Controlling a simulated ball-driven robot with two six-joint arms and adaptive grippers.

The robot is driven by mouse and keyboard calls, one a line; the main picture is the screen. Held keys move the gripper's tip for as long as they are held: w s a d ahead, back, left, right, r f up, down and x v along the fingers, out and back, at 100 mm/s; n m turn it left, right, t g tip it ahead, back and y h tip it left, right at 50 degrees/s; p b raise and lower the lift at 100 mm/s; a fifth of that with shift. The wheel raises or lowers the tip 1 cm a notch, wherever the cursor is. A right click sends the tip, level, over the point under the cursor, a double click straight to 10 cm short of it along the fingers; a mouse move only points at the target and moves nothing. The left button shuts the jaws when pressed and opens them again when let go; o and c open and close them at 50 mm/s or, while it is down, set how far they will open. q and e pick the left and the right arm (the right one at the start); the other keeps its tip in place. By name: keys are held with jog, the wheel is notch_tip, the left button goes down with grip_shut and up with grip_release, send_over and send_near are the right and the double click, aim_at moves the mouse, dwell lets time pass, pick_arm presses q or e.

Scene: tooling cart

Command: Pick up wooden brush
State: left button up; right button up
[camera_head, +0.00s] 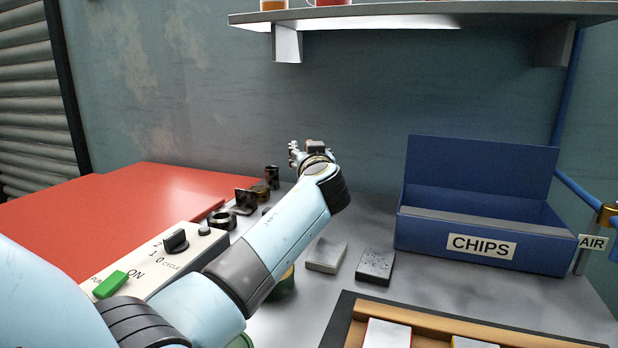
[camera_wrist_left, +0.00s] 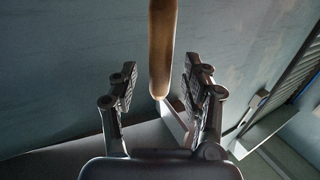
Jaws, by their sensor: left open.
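A brown, rounded wooden bar, which looks like the handle of the wooden brush (camera_wrist_left: 162,45), comes down from the top edge in the left wrist view. Its lower end lies between the two fingers of my left gripper (camera_wrist_left: 159,85), with a gap on both sides. My left gripper is open. In the head view my left gripper (camera_head: 294,154) is at the back of the cart, in front of the wall. I cannot make out the brush in the head view. The brush's head is not visible. My right gripper is in neither view.
A blue CHIPS bin (camera_head: 490,258) stands at the right, below a wall shelf (camera_head: 430,12). A control box (camera_head: 150,272) and dark metal parts (camera_head: 245,200) lie left of my arm. Two small blocks (camera_head: 326,255) and a wood-edged tray (camera_head: 345,308) lie to its right.

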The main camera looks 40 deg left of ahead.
pick_arm(q)
jog(key=shift+w+a, duration=0.35)
jog(key=shift+w, duration=0.05)
jog(key=shift+c, duration=0.2)
grip_shut()
